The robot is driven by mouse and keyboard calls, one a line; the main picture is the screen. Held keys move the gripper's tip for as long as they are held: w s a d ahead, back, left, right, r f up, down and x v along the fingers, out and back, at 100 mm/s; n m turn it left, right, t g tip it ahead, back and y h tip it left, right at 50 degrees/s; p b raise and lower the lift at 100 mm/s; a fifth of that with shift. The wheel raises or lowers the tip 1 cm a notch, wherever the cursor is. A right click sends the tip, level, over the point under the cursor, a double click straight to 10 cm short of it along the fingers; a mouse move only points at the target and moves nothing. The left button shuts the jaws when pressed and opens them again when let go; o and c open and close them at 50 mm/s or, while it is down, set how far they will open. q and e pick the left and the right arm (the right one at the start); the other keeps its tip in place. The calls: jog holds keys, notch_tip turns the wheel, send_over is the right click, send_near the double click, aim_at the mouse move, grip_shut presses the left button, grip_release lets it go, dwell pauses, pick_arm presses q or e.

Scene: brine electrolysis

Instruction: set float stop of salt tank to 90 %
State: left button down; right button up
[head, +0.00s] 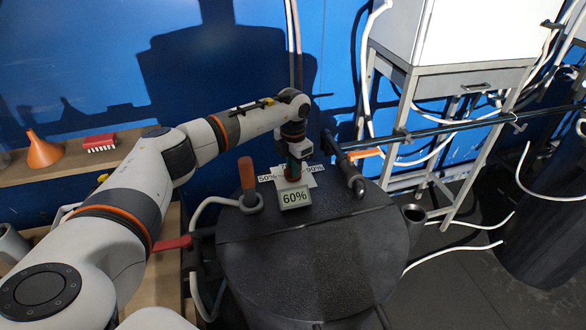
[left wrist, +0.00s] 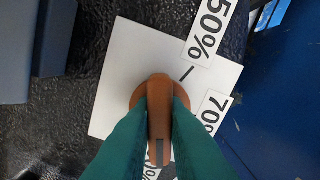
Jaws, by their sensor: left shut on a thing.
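The salt tank's dark round lid (head: 300,265) fills the lower middle of the head view. My left gripper (head: 293,170) reaches down over this plate. In the left wrist view, its green fingers (left wrist: 160,125) are shut on the orange float stop knob (left wrist: 160,90), one on each side of its bar. The 50% label (left wrist: 208,30) and 70% label (left wrist: 213,112) show; a third label is mostly hidden by the fingers. My right gripper is out of view.
An orange upright handle (head: 246,174) stands left of the plate. A black rod-like fitting (head: 345,168) stands right of it. A red lever (head: 172,243) sits at the tank's left. A wooden shelf (head: 80,165) holds an orange funnel (head: 43,150). A white cabinet (head: 465,35) stands right.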

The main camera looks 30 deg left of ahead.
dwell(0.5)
pick_arm(q)
jog(key=c, duration=1.4)
grip_release()
jog(key=shift+c, duration=0.2)
notch_tip(320, 180, up, 12)
jog(key=b, duration=0.2)
jog(key=shift+b, duration=0.35)
jog(key=shift+r, duration=0.1)
